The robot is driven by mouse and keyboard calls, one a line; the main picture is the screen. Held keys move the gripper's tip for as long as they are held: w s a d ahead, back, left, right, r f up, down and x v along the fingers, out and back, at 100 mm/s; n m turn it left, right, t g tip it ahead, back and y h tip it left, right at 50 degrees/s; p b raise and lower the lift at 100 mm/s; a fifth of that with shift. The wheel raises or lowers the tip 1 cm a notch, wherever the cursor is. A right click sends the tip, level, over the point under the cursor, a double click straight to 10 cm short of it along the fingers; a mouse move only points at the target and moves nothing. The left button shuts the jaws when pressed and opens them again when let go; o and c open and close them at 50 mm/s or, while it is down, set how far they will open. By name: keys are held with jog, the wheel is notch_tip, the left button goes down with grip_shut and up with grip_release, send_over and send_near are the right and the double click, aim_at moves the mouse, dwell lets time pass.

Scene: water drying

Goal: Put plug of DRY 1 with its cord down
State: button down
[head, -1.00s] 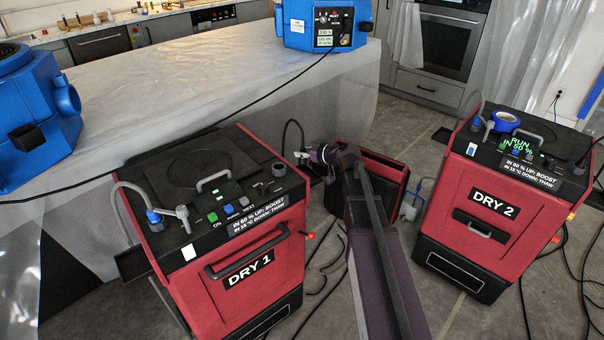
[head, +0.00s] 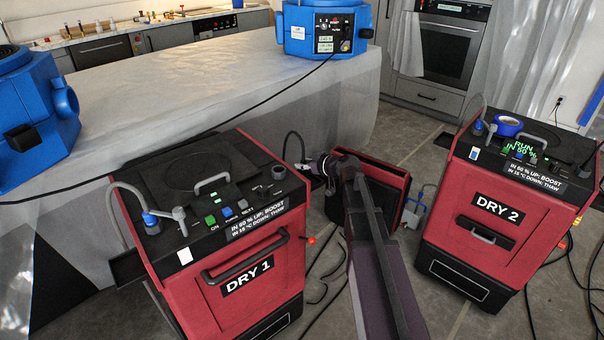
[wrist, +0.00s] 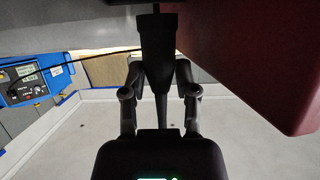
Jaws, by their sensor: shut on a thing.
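DRY 1 (head: 225,265) is a red machine with a black top at the left front of the head view. My gripper (head: 321,172) is just beyond its right back corner, small and partly hidden by my wrist. In the wrist view my gripper (wrist: 158,78) is shut on a dark plug (wrist: 157,35), which hides most of the space between the fingertips. A thin black cord (wrist: 85,66) runs leftward from near the plug. In the head view a black cord (head: 295,135) loops up beside my gripper; the plug itself is hard to make out there.
DRY 2 (head: 490,215) stands at the right. A sheet-covered table (head: 190,90) with blue machines lies behind. Dark cords lie on the floor (head: 322,290). A dark red block (wrist: 260,60) fills the wrist view's upper right.

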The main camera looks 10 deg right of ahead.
aim_at(304, 171)
jog(key=shift+f+b, duration=1.05)
jog(key=shift+f, duration=0.3)
jog(key=shift+f, duration=0.15)
jog(key=c, duration=0.6)
grip_release()
jog(key=shift+c, duration=0.2)
jog(key=shift+r, duration=0.3)
jog(key=p+v, duration=0.4)
jog(key=v, duration=0.8)
jog(key=shift+p, duration=0.3)
jog(key=shift+f, duration=0.1)
